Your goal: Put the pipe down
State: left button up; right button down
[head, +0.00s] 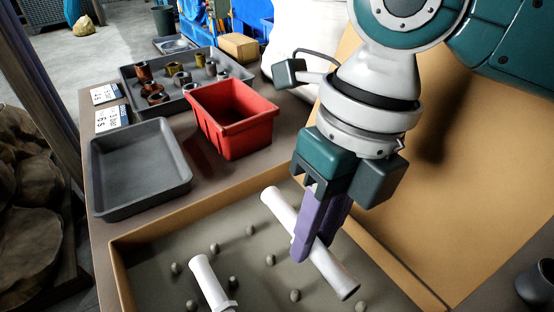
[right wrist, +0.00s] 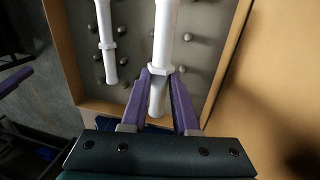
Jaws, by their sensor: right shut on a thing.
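A white pipe (head: 325,262) is in the purple fingers of my right gripper (head: 312,240), tilted across the shallow tan-walled box (head: 190,215). The same pipe (right wrist: 165,40) shows in the right wrist view, running between the fingertips of my right gripper (right wrist: 168,82). The gripper is shut on it. I cannot tell whether the pipe touches the box floor. A second white pipe (head: 208,282) with a collar lies in the box, to the left. It also shows in the right wrist view (right wrist: 107,45).
Several small grey knobs (head: 295,295) dot the box floor. An empty grey tray (head: 140,165), a red bin (head: 232,115) and a grey tray (head: 215,92) with metal fittings stand beyond the box. A tall tan panel (head: 470,170) rises at the right.

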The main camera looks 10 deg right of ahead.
aim_at(305, 276)
jog(key=shift+f+b, duration=0.6)
jog(key=shift+f, duration=2.4)
jog(key=shift+f, duration=0.15)
jog(key=c, duration=0.9)
grip_release()
jog(key=shift+c, duration=0.2)
